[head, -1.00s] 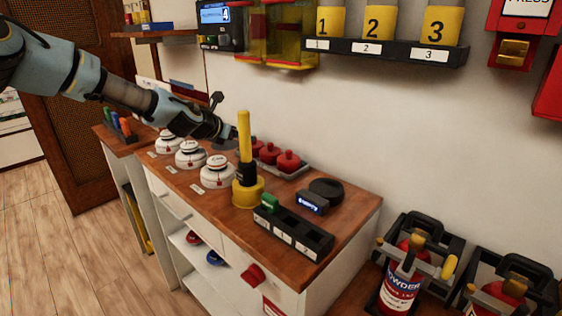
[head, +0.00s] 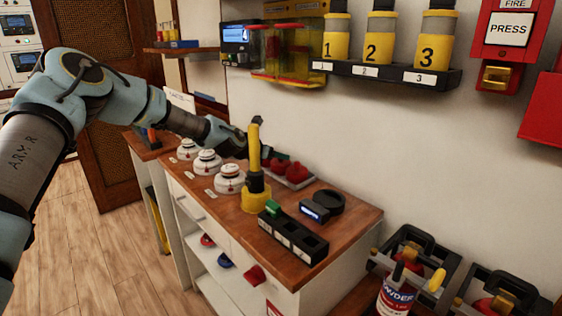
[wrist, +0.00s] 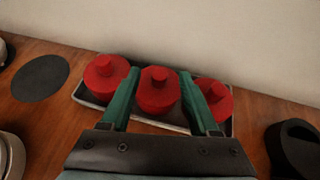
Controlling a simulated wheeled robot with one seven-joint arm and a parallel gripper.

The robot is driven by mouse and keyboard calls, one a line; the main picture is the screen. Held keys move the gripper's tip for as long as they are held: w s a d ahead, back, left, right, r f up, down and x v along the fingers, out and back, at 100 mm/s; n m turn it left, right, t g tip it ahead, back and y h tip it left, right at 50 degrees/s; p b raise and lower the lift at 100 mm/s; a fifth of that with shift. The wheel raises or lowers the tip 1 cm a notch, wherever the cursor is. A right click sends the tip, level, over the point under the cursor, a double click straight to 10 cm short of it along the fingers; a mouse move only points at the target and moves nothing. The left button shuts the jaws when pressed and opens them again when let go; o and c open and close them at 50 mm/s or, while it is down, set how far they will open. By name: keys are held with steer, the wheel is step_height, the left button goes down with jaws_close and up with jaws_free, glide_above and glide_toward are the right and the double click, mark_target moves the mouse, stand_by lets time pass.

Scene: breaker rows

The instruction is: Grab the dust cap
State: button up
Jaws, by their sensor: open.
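Three red knobbed caps, which look like the dust caps, sit in a grey tray (wrist: 90,99) on the wooden counter top. In the wrist view the middle cap (wrist: 158,92) lies between the green fingers of my gripper (wrist: 159,74). The left cap (wrist: 106,78) is just outside the left finger. The right cap (wrist: 212,98) is partly hidden behind the right finger. My gripper is open and holds nothing. I cannot tell whether the fingers touch the caps. In the head view the tray's caps (head: 296,172) are partly hidden by a yellow stick and my gripper (head: 256,142).
The yellow stick (head: 254,145) stands upright in a yellow-based holder close to my gripper. White detectors (head: 229,178) line the counter's left side. A black slotted block (head: 292,237) and a dark round device (head: 328,200) stand at the near right.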

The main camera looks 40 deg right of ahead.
steer(key=shift+x, duration=1.35)
steer(key=shift+c, duration=0.4)
jaws_close()
